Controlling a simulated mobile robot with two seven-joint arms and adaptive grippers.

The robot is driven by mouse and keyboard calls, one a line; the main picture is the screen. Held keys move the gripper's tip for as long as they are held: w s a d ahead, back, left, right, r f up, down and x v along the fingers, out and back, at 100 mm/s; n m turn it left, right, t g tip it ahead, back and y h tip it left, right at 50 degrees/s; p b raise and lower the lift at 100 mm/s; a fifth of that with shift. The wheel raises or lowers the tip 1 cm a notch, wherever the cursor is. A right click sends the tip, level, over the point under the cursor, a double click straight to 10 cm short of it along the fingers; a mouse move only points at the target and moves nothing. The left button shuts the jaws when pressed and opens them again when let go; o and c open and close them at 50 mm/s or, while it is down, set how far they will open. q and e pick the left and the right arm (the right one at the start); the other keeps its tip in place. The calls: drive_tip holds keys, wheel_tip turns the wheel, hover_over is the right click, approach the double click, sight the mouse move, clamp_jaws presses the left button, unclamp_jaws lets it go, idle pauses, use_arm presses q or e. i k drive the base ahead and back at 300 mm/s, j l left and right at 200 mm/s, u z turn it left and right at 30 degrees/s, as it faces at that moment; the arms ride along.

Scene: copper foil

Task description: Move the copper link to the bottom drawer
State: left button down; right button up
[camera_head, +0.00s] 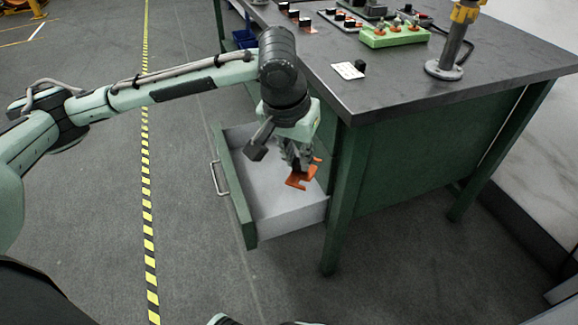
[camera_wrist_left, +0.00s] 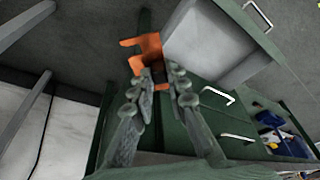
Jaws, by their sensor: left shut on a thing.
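The copper link (camera_head: 300,177) is a flat orange piece with notched ends. My left gripper (camera_head: 296,158) is shut on it and points down over the open drawer (camera_head: 287,216). In the left wrist view the copper link (camera_wrist_left: 147,52) sits between the fingertips of the left gripper (camera_wrist_left: 160,80). The drawer (camera_wrist_left: 212,42) shows there beyond it, pale inside and looking empty. The head view does not settle whether the link touches the drawer floor. My right gripper is in neither view.
The drawer belongs to a green workbench with a dark top (camera_head: 420,83). On top are a green block with copper parts (camera_head: 394,36), a white card (camera_head: 347,71) and a metal post (camera_head: 444,69). Blue bins (camera_wrist_left: 283,135) sit on a shelf. Floor left of the drawer is clear.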

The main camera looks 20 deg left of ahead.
sight(275, 175)
drive_tip(key=j+z, duration=0.25)
drive_tip(key=j, duration=0.65)
drive_tip(key=k+j+z, duration=0.1)
drive_tip(key=j+z, duration=0.2)
drive_tip(key=j, duration=0.6)
